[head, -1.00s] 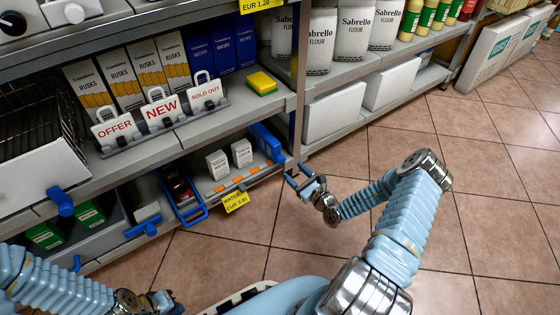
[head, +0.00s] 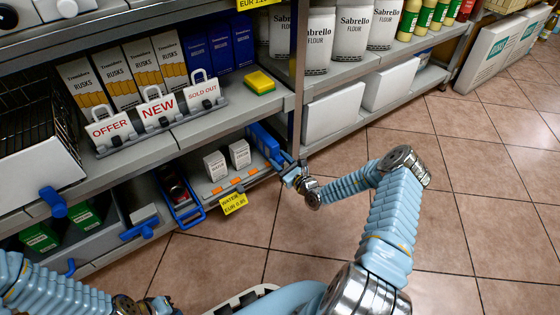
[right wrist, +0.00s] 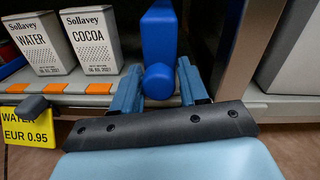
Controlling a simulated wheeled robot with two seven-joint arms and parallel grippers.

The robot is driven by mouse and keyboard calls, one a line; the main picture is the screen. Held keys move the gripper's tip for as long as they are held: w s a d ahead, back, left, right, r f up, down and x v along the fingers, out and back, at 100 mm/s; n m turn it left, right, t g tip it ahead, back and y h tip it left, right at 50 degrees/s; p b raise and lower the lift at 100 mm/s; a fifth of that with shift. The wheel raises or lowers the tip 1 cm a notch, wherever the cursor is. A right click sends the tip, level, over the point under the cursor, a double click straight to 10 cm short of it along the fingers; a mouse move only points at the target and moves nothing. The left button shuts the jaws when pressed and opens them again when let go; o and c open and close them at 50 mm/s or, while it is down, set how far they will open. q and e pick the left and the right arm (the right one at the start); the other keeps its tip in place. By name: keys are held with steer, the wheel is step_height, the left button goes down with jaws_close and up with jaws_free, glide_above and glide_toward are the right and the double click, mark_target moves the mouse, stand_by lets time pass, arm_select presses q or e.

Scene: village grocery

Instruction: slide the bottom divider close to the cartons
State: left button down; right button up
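The blue bottom divider (head: 262,142) stands on the low shelf, right of two small white cartons, WATER (head: 215,165) and COCOA (head: 239,153). A gap separates it from the cartons. In the right wrist view the divider (right wrist: 158,35) ends in a round blue knob (right wrist: 158,82). My right gripper (head: 291,168) is at the divider's front end. Its fingers are apart, one on each side of the knob; I cannot tell whether they touch it.
A grey shelf post (right wrist: 240,45) stands close to the right of my right gripper. A yellow price tag (head: 233,203) hangs at the shelf front. The tiled floor to the right is clear.

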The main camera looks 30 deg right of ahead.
jaws_close()
steer(key=a+p, duration=0.2)
steer(key=a, duration=0.1)
steer(key=a+p, duration=0.1)
steer(key=shift+s+a, duration=0.25)
steer(key=shift+a, duration=0.1)
steer(key=o, duration=0.6)
jaws_free()
steer(key=s+d+p, duration=0.1)
steer(key=s+p, duration=0.1)
steer(key=s, duration=1.1)
steer(key=shift+s+d, duration=0.35)
